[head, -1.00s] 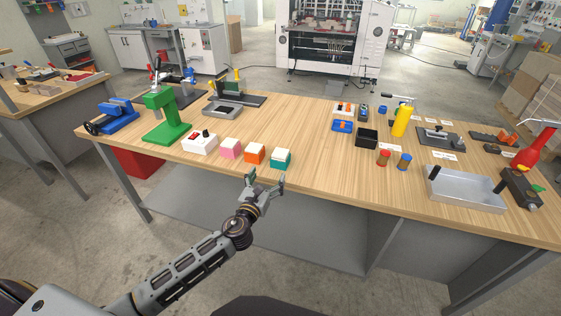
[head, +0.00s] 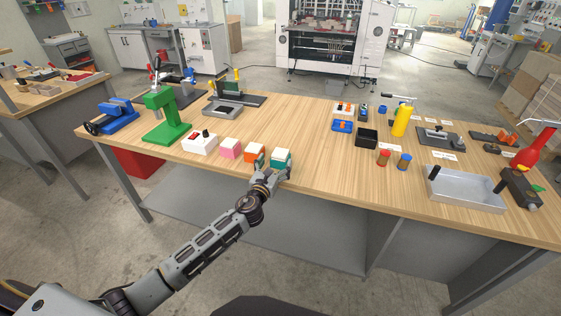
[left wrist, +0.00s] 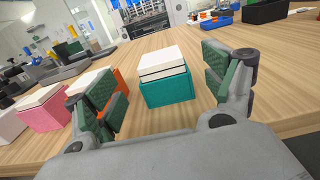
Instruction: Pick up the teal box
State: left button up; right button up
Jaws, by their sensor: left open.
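The teal box (head: 282,157) has a white lid and stands upright near the front edge of the workbench. In the left wrist view the teal box (left wrist: 166,90) sits ahead, between the two fingers. My left gripper (head: 272,168) is open at the table's front edge, just before the box. In the left wrist view the open left gripper (left wrist: 163,93) has green pads on both sides of the box, with visible gaps and nothing held. In the head view the fingers partly cover the lower front of the box. My right gripper is not in view.
An orange box (head: 254,153) stands close left of the teal box, beside the left finger. A pink box (head: 231,149) and a white switch box (head: 200,142) are farther left. The table right of the teal box is clear up to a red-capped jar (head: 383,158).

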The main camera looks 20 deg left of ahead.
aim_at(278, 159)
pick_arm(q)
jog(key=shift+w, duration=0.45)
jog(key=shift+w+d+f, duration=0.15)
jog(key=shift+w, duration=2.05)
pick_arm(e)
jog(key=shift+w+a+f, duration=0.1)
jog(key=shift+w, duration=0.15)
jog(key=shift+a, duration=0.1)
